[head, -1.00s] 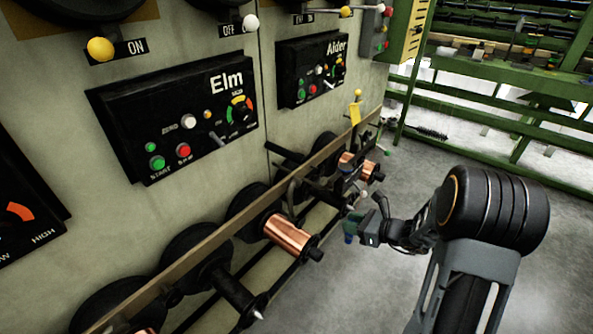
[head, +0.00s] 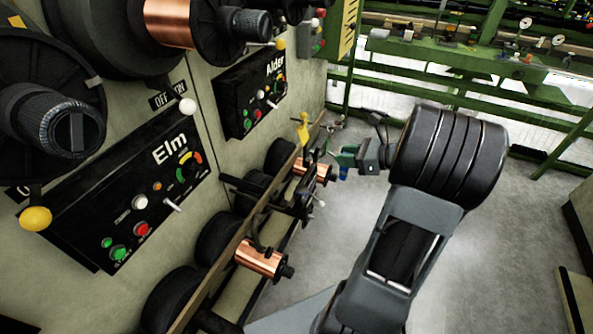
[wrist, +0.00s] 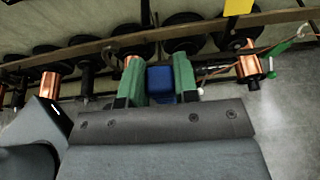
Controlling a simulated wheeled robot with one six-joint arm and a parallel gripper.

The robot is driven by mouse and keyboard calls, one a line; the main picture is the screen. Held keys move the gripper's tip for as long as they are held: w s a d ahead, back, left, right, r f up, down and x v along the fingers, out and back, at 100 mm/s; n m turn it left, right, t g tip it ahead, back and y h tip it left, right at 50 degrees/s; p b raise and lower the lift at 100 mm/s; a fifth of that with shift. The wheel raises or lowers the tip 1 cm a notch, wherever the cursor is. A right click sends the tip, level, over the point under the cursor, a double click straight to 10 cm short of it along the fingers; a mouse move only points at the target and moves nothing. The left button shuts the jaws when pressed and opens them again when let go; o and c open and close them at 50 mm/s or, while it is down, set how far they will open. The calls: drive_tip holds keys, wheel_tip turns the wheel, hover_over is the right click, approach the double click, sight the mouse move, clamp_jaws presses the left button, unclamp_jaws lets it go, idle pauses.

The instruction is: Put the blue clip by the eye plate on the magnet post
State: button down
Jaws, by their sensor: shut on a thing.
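My gripper (head: 347,160) has green fingers and is shut on the blue clip (wrist: 160,83). The clip shows as a blue block between the fingers in the wrist view, and a bit of it shows below them in the head view (head: 343,173). My gripper is held in the air, to the right of the spool rail near its far end. A yellow piece (head: 303,130) stands up at the rail there; it also shows at the top of the wrist view (wrist: 238,6). I cannot make out for certain the magnet post or the eye plate.
A long rail (head: 228,262) with copper spools (head: 260,258) and dark discs runs along the machine. The Elm panel (head: 130,205) and Alder panel (head: 250,95) are above it. A green-ended thin line (wrist: 278,48) is at the right of the wrist view. Grey floor (head: 480,240) is free.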

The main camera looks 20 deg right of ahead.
drive_tip(key=shift+w+a+f+b, duration=0.65)
drive_tip(key=shift+w+a+f, duration=0.7)
drive_tip(key=shift+w+f, duration=0.65)
drive_tip(key=shift+w+a+f+b, duration=0.7)
drive_tip(key=shift+w+a+f, duration=0.6)
drive_tip(key=shift+w+f, duration=0.65)
drive_tip(key=shift+w+a+f+b, duration=0.65)
drive_tip(key=shift+w+a+f, duration=0.7)
drive_tip(key=shift+w+f, duration=0.65)
drive_tip(key=shift+s+f, duration=0.25)
drive_tip(key=shift+f, duration=0.1)
drive_tip(key=c, duration=0.9)
unclamp_jaws()
drive_tip(key=shift+o, duration=0.2)
